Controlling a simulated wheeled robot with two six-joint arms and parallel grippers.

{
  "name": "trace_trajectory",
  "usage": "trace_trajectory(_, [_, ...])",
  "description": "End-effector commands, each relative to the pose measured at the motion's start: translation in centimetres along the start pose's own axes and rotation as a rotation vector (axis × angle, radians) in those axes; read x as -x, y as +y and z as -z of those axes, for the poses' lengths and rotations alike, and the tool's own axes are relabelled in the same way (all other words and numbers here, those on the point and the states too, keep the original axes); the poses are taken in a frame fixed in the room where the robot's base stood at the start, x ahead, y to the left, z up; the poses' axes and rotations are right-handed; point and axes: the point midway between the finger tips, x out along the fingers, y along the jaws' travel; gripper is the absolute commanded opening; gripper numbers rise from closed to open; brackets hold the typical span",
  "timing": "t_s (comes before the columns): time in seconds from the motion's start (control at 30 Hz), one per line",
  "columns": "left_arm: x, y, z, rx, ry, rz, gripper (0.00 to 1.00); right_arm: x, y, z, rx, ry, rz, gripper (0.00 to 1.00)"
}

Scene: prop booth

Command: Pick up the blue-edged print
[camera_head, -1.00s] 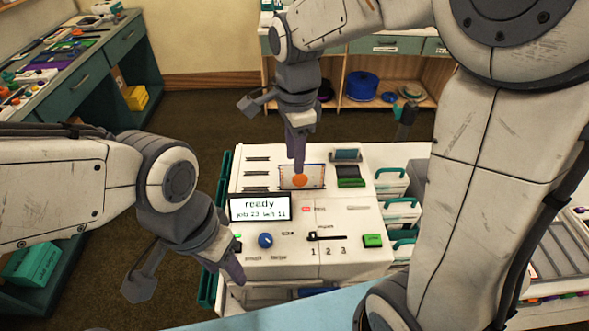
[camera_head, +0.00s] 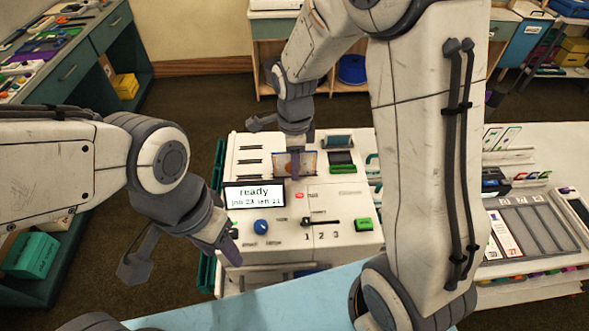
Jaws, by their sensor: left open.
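A small print (camera_head: 281,163) with a dark bluish edge and an orange patch stands upright at the back middle of the white machine (camera_head: 345,240). My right gripper (camera_head: 295,172) points down in front of the print and hides its middle. I cannot tell whether its fingers touch the print or how far apart they are. My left gripper (camera_head: 232,252) is open and empty at the machine's front left corner, below the display and away from the print.
A blue knob (camera_head: 261,227), a slider and green buttons (camera_head: 363,224) are on the machine's top. A white counter with trays (camera_head: 540,235) stands at right, a teal-drawered bench (camera_head: 95,55) at left.

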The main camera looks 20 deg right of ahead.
Motion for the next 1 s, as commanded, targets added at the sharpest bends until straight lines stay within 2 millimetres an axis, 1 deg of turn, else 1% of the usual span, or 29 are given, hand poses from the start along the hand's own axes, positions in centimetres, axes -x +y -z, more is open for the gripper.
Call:
trace_trajectory(0.1, [0.1, 0.0, 0.0, 0.000, 0.000, 0.000, 0.50, -0.7, 0.1, 0.0, 0.000, 0.000, -0.001, 0.40])
trace_trajectory(0.3, [0.1, 0.0, 0.0, 0.000, 0.000, 0.000, 0.50, -0.8, 0.0, 0.0, 0.000, 0.000, 0.000, 0.40])
trace_trajectory(0.37, [0.1, 0.0, 0.0, 0.000, 0.000, 0.000, 0.50, -0.8, 0.0, 0.0, 0.000, 0.000, 0.000, 0.17])
trace_trajectory(0.4, [0.1, 0.0, 0.0, 0.000, 0.000, 0.000, 0.50, -0.8, 0.0, 0.0, 0.000, 0.000, 0.000, 0.02])
trace_trajectory(0.43, [0.1, 0.0, 0.0, 0.000, 0.000, 0.000, 0.50, -0.8, 0.0, 0.0, 0.000, 0.000, 0.000, 0.00])
trace_trajectory(0.8, [0.0, 0.0, 0.0, 0.000, 0.000, 0.000, 0.50, -0.5, 0.0, 0.0, 0.000, -0.001, 0.002, 0.00])
trace_trajectory(0.87, [-0.1, 0.0, 0.0, 0.000, 0.000, 0.000, 0.50, 0.0, -0.1, 0.0, 0.000, -0.002, 0.004, 0.00])
trace_trajectory(0.97, [-0.4, 0.0, 0.0, 0.000, 0.000, 0.000, 0.50, 1.5, -0.1, 0.0, 0.000, -0.003, 0.008, 0.00])
trace_trajectory(1.0, [-0.5, 0.0, 0.0, 0.000, 0.000, 0.000, 0.50, 2.3, -0.1, 0.0, 0.000, -0.003, 0.008, 0.00])
